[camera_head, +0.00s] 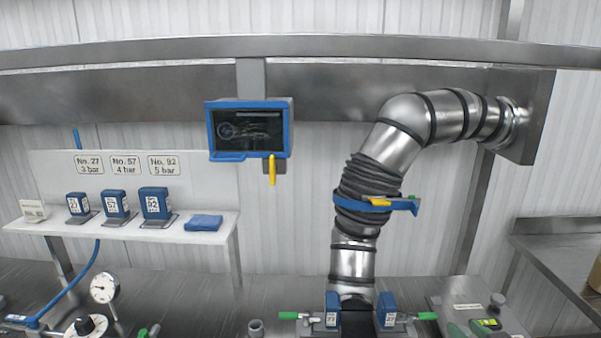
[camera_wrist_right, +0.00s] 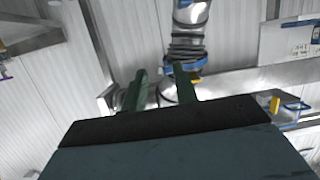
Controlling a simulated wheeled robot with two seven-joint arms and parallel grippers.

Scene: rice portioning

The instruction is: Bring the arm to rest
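In the right wrist view two dark green fingers of my right gripper (camera_wrist_right: 160,88) stand apart, beyond a dark palm that fills the bottom. I see nothing held between them; only background shows in the gap. A silver extraction duct (camera_head: 355,262) with black bellows and a blue ring with a yellow handle (camera_head: 378,202) hangs in the head view. It also shows behind the fingers in the right wrist view (camera_wrist_right: 190,12), which looks upside down. I cannot make out either gripper in the head view. The left gripper is in no view.
A white shelf (camera_head: 100,232) carries blue labelled blocks (camera_head: 155,202) and a folded blue cloth (camera_head: 205,222). A blue-framed screen (camera_head: 248,130) hangs in the middle. Two blue blocks, a gauge (camera_head: 103,288) and a device (camera_head: 486,324) stand along the bottom. A steel bench (camera_head: 555,255) is at right.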

